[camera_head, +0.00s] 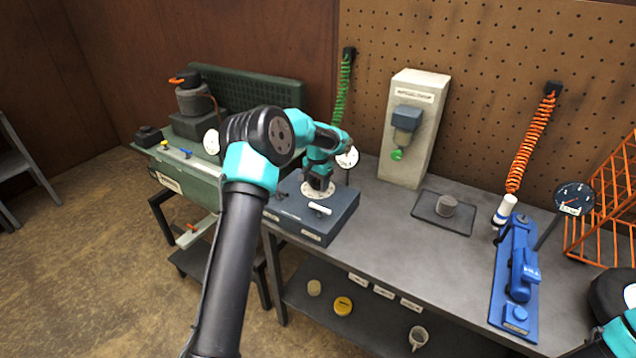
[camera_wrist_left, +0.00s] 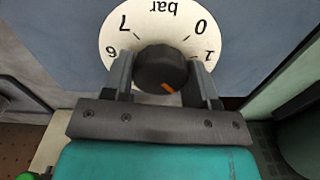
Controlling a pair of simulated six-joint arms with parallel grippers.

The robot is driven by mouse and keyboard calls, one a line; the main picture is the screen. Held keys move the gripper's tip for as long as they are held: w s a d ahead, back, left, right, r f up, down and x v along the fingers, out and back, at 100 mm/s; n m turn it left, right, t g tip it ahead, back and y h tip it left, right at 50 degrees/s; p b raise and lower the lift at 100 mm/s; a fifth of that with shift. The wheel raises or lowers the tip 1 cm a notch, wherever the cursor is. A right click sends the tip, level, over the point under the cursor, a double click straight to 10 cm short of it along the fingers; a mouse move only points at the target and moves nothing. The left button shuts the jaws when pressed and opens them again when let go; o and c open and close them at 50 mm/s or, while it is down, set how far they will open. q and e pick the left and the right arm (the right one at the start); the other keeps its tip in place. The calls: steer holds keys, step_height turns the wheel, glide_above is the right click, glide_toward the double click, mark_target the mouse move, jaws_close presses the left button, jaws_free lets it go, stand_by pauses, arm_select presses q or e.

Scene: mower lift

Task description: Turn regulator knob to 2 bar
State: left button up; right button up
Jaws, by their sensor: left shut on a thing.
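My left gripper (camera_head: 318,182) reaches down onto the blue-grey regulator box (camera_head: 337,212) on the bench. In the left wrist view its two fingers (camera_wrist_left: 162,82) are shut on the black regulator knob (camera_wrist_left: 158,62), one on each side. The knob carries an orange mark (camera_wrist_left: 168,88) pointing toward the gripper's palm, slightly to the right. The white dial plate (camera_wrist_left: 148,19) around the knob shows "bar", 7, 0, 1 and 6 upside down. My gripper hides the part of the scale nearest the mark. My right gripper is not in view; only a bit of that arm shows lower right.
A white handle (camera_head: 320,208) lies on the box's top near my gripper. A green machine (camera_head: 180,175) stands left. A pale filter unit (camera_head: 412,130), a dark tray (camera_head: 425,211) and a blue tool (camera_head: 517,275) are right. A gauge (camera_head: 574,198) stands far right.

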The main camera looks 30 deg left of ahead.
mark_target(318, 181)
arm_select(q)
steer(key=shift+n, duration=1.7)
steer(key=o, duration=0.9)
steer(key=shift+r, duration=0.15)
step_height(318, 181, up, 17)
steer(key=shift+r, duration=0.1)
